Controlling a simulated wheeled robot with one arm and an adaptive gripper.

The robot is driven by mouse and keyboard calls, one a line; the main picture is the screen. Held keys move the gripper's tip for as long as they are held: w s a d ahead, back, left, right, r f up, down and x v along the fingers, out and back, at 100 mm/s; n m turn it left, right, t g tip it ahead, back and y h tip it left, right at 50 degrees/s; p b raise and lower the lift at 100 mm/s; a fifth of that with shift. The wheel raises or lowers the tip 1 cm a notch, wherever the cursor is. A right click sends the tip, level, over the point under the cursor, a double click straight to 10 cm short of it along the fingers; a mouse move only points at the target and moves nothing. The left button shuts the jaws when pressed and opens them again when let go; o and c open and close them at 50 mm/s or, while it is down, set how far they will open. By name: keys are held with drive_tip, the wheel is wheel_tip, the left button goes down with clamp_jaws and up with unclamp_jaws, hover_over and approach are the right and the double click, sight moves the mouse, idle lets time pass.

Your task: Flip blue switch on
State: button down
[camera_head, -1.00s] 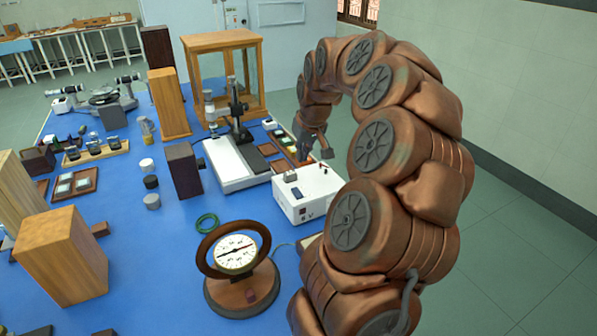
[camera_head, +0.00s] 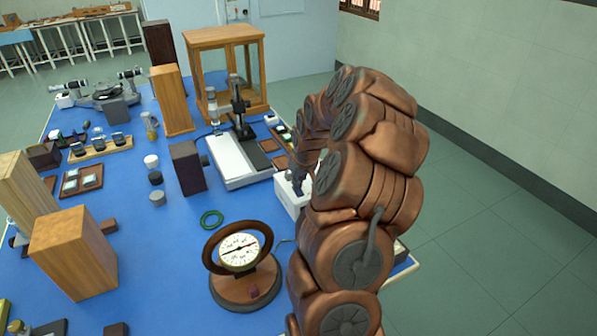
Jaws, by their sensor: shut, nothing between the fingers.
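A white box (camera_head: 284,195) stands on the blue bench near my arm, mostly hidden behind it. I cannot make out a blue switch on it; the box's front is largely covered by my arm. My gripper (camera_head: 297,184) is small and dark in the view, at the top of the white box. It looks shut and holds nothing. I cannot tell whether it touches the box.
A round dial instrument (camera_head: 240,250) with a wooden ring stands in front, left of my arm. A green ring (camera_head: 212,219) lies behind it. A microscope-like stand (camera_head: 241,110) and a glass-sided wooden case (camera_head: 190,75) are farther back. Blue bench (camera_head: 160,240) is bare left of the dial.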

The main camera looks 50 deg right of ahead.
drive_tip(key=shift+f, duration=0.25)
drive_tip(key=shift+f, duration=0.1)
drive_tip(key=shift+w+d+f+g+b, duration=0.15)
drive_tip(key=shift+w+f+g+b, duration=0.1)
drive_tip(key=shift+g+b, duration=0.15)
drive_tip(key=shift+s, duration=0.1)
drive_tip(key=shift+s+f, duration=0.1)
drive_tip(key=shift+s, duration=0.05)
drive_tip(key=shift+s+a+b, duration=0.35)
drive_tip(key=shift+s+b, duration=0.35)
